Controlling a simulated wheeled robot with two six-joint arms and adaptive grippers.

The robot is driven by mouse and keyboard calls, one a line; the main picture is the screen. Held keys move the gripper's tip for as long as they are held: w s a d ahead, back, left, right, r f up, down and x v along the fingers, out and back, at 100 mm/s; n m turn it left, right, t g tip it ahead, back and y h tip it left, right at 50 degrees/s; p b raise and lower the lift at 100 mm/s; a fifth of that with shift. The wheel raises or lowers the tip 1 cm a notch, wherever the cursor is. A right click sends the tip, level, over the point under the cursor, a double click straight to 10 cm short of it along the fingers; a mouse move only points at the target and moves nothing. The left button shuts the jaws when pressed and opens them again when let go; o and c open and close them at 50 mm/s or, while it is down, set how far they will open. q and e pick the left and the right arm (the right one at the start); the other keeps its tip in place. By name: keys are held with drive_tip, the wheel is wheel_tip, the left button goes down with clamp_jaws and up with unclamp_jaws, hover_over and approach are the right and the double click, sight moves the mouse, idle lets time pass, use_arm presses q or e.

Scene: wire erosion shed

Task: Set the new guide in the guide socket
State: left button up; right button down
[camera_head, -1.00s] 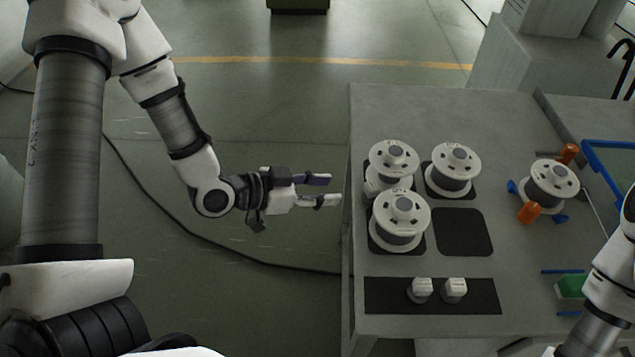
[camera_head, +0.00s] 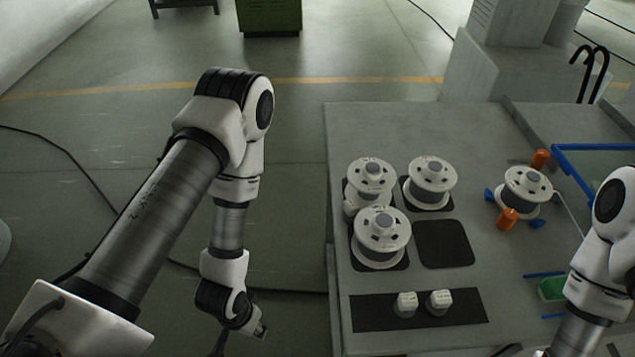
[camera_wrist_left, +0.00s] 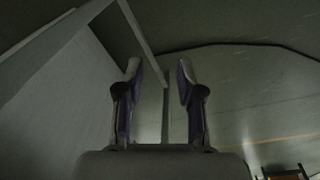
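Two small white blocks, which look like guides, stand side by side on a black mat (camera_head: 465,311) at the table's front: a left one (camera_head: 405,304) and a right one (camera_head: 439,302). I cannot tell which is new. I cannot make out the guide socket. My left gripper (camera_wrist_left: 159,68) is open and empty in the left wrist view, its two fingers apart. In the head view it hangs low, left of the table and clear of it, mostly hidden by its wrist. My right arm (camera_head: 600,255) comes in at the right; its gripper is out of view.
Three wire spools (camera_head: 380,230) stand at the table's left, beside an empty dark pad (camera_head: 444,244). Another spool (camera_head: 526,188) sits between orange and blue parts at the right. A green block (camera_head: 552,289) lies by blue bars. The table's left edge (camera_head: 329,230) is near my left arm.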

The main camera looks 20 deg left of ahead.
use_arm(q)
drive_tip(key=w+d+r+m+t+h+p, duration=0.1)
drive_tip(key=w+d+r+m+t+h, duration=0.15)
drive_tip(key=w+r, duration=0.35)
drive_tip(key=w+d+r+m+t+h, duration=0.1)
drive_tip(key=w+d+r+m+t, duration=0.15)
drive_tip(key=w, duration=0.55)
drive_tip(key=m+t+h+p, duration=0.1)
drive_tip(key=m+t+h, duration=0.3)
drive_tip(key=h, duration=0.1)
approach(348, 206)
drive_tip(key=x, duration=0.4)
drive_tip(key=p+x, duration=0.3)
drive_tip(key=x, duration=0.3)
drive_tip(key=shift+w+d+f, duration=0.15)
drive_tip(key=shift+w+d, duration=0.05)
drive_tip(key=shift+w, duration=0.1)
drive_tip(key=shift+w+d+f, duration=0.1)
drive_tip(key=shift+f, duration=0.1)
clamp_jaws()
